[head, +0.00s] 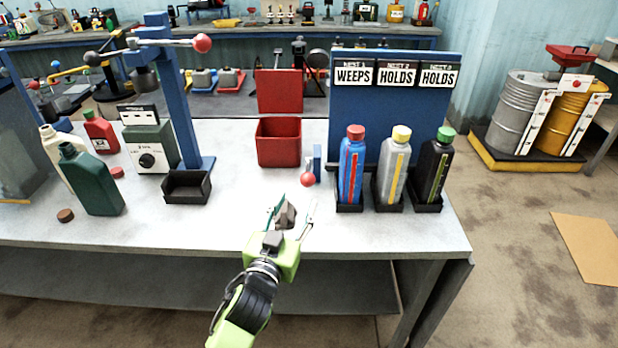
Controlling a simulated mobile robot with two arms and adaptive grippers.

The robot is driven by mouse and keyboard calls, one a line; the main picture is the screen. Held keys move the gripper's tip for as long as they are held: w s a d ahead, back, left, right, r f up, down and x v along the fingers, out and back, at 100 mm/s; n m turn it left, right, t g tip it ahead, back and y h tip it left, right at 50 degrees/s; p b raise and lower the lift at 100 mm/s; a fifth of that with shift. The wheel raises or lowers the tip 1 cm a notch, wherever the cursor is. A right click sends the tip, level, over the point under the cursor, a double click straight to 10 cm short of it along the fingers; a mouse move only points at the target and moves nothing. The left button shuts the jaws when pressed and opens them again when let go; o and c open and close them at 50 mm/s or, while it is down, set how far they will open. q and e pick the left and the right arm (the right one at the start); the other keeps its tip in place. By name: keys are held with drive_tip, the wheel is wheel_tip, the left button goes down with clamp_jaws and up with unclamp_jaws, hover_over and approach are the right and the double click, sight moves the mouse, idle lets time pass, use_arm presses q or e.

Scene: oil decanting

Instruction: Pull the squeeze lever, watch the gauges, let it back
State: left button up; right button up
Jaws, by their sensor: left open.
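A red ball knob (307,180) stands by a small blue bracket (317,160) at the left end of the nest stand; it looks like the squeeze lever's end. Blue (351,175), grey (391,178) and black (434,172) bottles stand upright in black nests, each with a coloured vertical strip. Signs above read WEEPS (354,76), HOLDS (398,76) and HOLDS (439,76). My left gripper (293,212) is open and empty over the bench's front part, just below the red knob in the picture. My right gripper is not in view.
A red open bin (279,143) stands behind the knob. At left are a blue post (175,100) with a red-balled arm, a dial box (149,148), a black tray (187,188) and a green jug (88,182). The bench front (230,225) beside my gripper is clear.

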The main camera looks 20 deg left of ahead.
sight(305, 184)
use_arm(q)
drive_tip(key=w+p, duration=0.1)
drive_tip(key=w, duration=0.9)
drive_tip(key=shift+w+a, duration=0.1)
drive_tip(key=shift+w, duration=0.15)
clamp_jaws()
